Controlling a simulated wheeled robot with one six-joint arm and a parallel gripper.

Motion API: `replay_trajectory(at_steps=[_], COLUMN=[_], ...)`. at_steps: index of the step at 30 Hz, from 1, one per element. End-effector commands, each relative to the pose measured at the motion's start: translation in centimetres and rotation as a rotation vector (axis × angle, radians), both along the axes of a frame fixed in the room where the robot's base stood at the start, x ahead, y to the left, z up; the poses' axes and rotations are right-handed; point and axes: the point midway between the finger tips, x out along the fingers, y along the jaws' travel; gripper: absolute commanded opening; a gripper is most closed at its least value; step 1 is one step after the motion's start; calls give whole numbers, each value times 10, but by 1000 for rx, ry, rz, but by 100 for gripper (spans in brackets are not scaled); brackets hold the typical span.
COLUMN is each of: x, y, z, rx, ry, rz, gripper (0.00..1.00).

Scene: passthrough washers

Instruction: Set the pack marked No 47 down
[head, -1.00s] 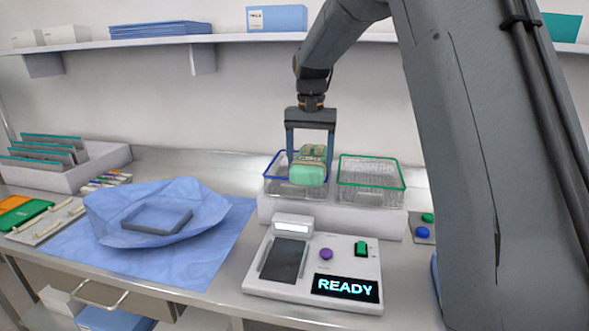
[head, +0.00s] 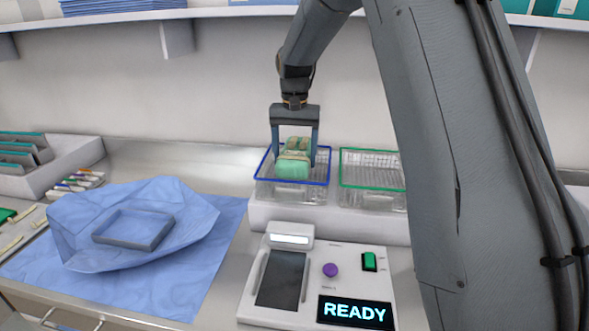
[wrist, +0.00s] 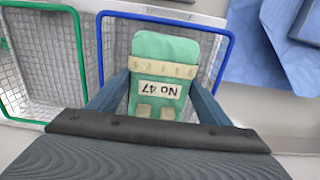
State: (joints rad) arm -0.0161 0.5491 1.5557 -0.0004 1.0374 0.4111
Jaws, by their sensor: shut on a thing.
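The pack marked No 47 (head: 293,168) is a green wrapped bundle with beige tape bands. Its label reads No 47, upside down, in the wrist view (wrist: 160,92). My gripper (head: 295,160) is shut on the pack, one finger on each side of it. The pack is at the blue-rimmed wire basket (head: 262,165), within its rim as seen from the wrist (wrist: 160,15). I cannot tell whether its underside touches the basket floor.
A green-rimmed wire basket (head: 372,152) stands just right, looking empty. In front is a white device (head: 340,262) with a READY display (head: 354,312). A blue drape (head: 195,245) with a grey frame (head: 133,229) lies left. A shelf (head: 215,13) runs above.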

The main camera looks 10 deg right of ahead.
Motion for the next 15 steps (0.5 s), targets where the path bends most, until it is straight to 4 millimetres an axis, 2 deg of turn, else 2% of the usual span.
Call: replay_trajectory(at_steps=[8, 15], x=[0, 0], y=[1, 1], z=[-20, -48], rx=[0, 0], ry=[-1, 0], rz=[2, 2], gripper=[34, 34])
